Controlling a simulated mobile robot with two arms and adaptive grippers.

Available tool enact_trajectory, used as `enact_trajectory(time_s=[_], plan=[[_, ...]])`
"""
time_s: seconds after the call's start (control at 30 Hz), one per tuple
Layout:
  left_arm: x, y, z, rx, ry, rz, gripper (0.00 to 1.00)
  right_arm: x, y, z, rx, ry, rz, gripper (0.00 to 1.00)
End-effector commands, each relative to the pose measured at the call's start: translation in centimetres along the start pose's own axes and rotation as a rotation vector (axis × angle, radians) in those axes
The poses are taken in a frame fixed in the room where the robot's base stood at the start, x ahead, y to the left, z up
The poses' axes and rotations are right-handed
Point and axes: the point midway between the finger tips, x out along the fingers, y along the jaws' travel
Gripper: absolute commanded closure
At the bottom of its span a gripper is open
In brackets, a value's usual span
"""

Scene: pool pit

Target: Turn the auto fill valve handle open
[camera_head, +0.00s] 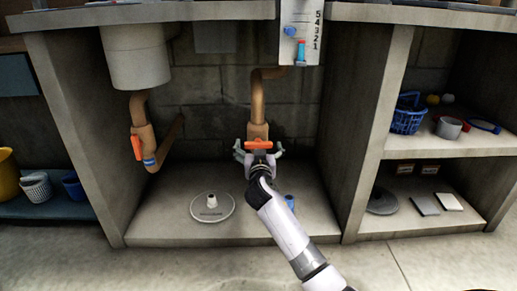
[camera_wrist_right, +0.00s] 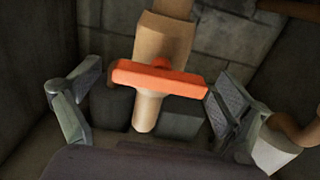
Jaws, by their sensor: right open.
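An orange bar handle (camera_head: 259,145) lies crosswise on the tan valve and pipe (camera_head: 257,100) at the back of the middle bay. Another orange handle (camera_head: 137,147) stands upright on the left tan pipe; I cannot tell from labels which one is the auto fill valve. My right gripper (camera_head: 259,150) is open at the crosswise handle, with a finger on each side. In the right wrist view this handle (camera_wrist_right: 160,78) is between the spread fingers of my right gripper (camera_wrist_right: 145,108), slightly tilted; contact with the right finger is unclear. My left gripper is out of view.
A white round lid (camera_head: 212,207) lies on the bay floor left of my right arm. A blue item (camera_head: 290,202) is partly behind the arm. Upright walls bound the bay, and a numbered gauge (camera_head: 300,30) hangs above. A blue basket (camera_head: 408,117) sits on the right shelf.

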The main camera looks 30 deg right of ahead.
Motion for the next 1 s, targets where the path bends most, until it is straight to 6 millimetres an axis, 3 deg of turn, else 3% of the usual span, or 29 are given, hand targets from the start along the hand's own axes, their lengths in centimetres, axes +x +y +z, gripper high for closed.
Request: enact_trajectory(time_s=[0.13, 0.83, 1.0], plan=[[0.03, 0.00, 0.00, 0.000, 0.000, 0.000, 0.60, -0.02, -0.02, -0.02, 0.000, 0.000, 0.000, 0.06], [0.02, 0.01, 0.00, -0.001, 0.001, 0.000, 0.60, -0.05, -0.02, 0.02, 0.000, 0.000, 0.000, 0.52], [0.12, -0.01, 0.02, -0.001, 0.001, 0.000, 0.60, -0.06, -0.02, -0.01, -0.007, -0.001, 0.000, 0.53]])
